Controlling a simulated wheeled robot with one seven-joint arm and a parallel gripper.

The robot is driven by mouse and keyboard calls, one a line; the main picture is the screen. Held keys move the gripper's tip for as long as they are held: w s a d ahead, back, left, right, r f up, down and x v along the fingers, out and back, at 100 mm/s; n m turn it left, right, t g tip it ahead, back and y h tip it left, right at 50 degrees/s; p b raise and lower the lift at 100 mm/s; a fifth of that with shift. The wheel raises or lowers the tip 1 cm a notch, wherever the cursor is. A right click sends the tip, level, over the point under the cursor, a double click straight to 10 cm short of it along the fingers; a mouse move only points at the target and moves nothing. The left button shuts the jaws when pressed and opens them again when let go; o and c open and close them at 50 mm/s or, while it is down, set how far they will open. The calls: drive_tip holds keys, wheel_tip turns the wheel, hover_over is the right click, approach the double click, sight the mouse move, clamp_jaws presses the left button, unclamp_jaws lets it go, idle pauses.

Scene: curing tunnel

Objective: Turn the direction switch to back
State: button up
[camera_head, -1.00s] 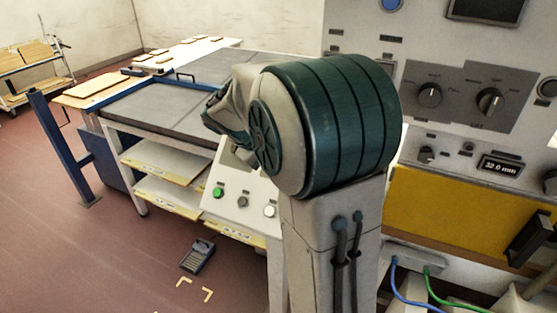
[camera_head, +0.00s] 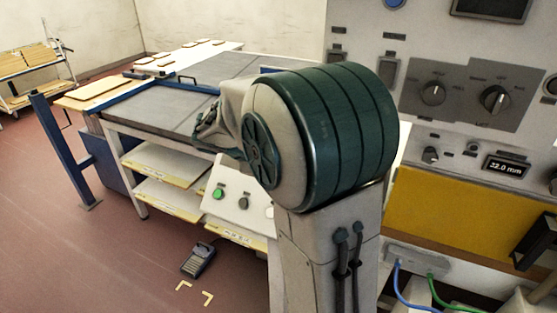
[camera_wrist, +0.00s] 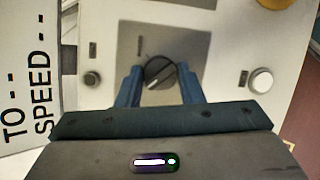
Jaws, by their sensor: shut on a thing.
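The direction switch (camera_wrist: 160,73) shows in the wrist view as a round dark knob on a grey plate (camera_wrist: 190,38), with a light diagonal mark on its face. My gripper (camera_wrist: 160,80) has its two blue fingers on the left and right sides of this knob and is shut on it. The knob's lower edge is close to the gripper body. The lettering on the plate is too small to read. In the head view, my arm hides the gripper, and I cannot make out this switch there.
A small dark knob (camera_wrist: 91,78) and a white button (camera_wrist: 261,80) flank the plate. A lettered sign (camera_wrist: 28,90) stands at left. In the head view, a sloped panel with a green button (camera_head: 218,193) is partly behind my arm. A tall control cabinet (camera_head: 425,45) stands at right.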

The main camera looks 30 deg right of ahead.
drive_tip(key=shift+r, duration=0.1)
drive_tip(key=o, duration=1)
drive_tip(key=shift+c, duration=0.2)
drive_tip(key=v, duration=1.3)
drive_tip(key=shift+a+b, duration=0.3)
drive_tip(key=shift+b, duration=0.15)
drive_tip(key=shift+r, duration=0.15)
drive_tip(key=s+a+f+m+y, duration=0.1)
drive_tip(key=s+f+m+y, duration=0.3)
drive_tip(key=s, duration=0.5)
drive_tip(key=s+a+f+m+t+y, duration=0.1)
drive_tip(key=s+f+m+y, duration=0.3)
drive_tip(key=s+f, duration=0.5)
drive_tip(key=shift+a+f+y, duration=0.3)
drive_tip(key=shift+a+y, duration=0.45)
drive_tip(key=shift+y, duration=0.15)
